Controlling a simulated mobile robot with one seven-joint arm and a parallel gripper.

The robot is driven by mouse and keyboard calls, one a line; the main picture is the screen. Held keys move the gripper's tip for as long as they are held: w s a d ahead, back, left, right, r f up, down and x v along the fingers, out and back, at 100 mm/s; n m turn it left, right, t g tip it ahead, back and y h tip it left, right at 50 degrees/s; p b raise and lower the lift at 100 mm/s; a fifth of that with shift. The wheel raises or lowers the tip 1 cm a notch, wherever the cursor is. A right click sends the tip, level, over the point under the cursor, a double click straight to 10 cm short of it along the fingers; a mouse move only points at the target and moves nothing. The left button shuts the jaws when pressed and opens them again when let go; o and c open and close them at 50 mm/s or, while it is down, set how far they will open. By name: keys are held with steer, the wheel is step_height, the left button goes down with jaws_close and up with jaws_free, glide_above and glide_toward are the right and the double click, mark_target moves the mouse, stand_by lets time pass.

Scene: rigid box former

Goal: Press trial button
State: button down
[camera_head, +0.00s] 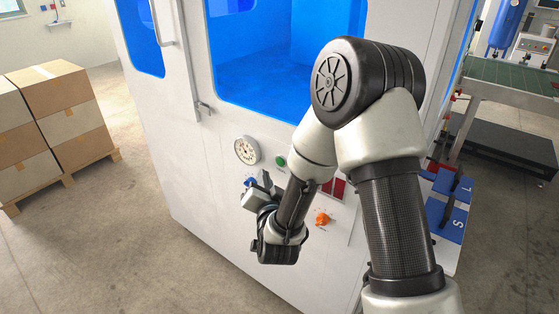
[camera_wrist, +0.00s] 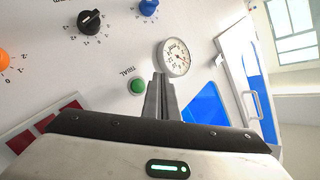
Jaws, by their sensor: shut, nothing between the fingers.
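The trial button is a round green button (camera_wrist: 137,87) with the label TRIAL beside it in the wrist view. It also shows on the white machine front in the head view (camera_head: 281,161), just right of the gauge. My gripper (camera_wrist: 161,78) is shut and empty, its fingers pointing toward the panel. In the wrist view the fingertips lie right of the button, between it and the gauge, and do not cover it. In the head view my gripper (camera_head: 266,180) is below the button. I cannot tell how far the fingertips are from the panel.
A dial gauge (camera_wrist: 173,57), a blue knob (camera_wrist: 148,7), a black knob (camera_wrist: 90,22) and an orange knob (camera_wrist: 4,60) sit around the button. The machine's blue window (camera_head: 290,50) is above. Stacked cartons (camera_head: 60,100) stand at left, with bare floor between.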

mark_target(280, 162)
steer(key=shift+w+d+b, duration=0.4)
steer(key=shift+w+d, duration=0.85)
steer(key=shift+w, duration=0.3)
stand_by(0.9)
steer(key=shift+w+d+b, duration=0.25)
steer(key=shift+w+b, duration=0.05)
steer(key=shift+b, duration=0.05)
steer(key=shift+w+d+b, duration=0.3)
steer(key=shift+w, duration=0.1)
stand_by(0.8)
steer(key=shift+s+a, duration=0.1)
steer(key=shift+s, duration=0.05)
steer(key=shift+s+a+b, duration=0.4)
steer(key=shift+s+a, duration=0.05)
steer(key=shift+s, duration=0.1)
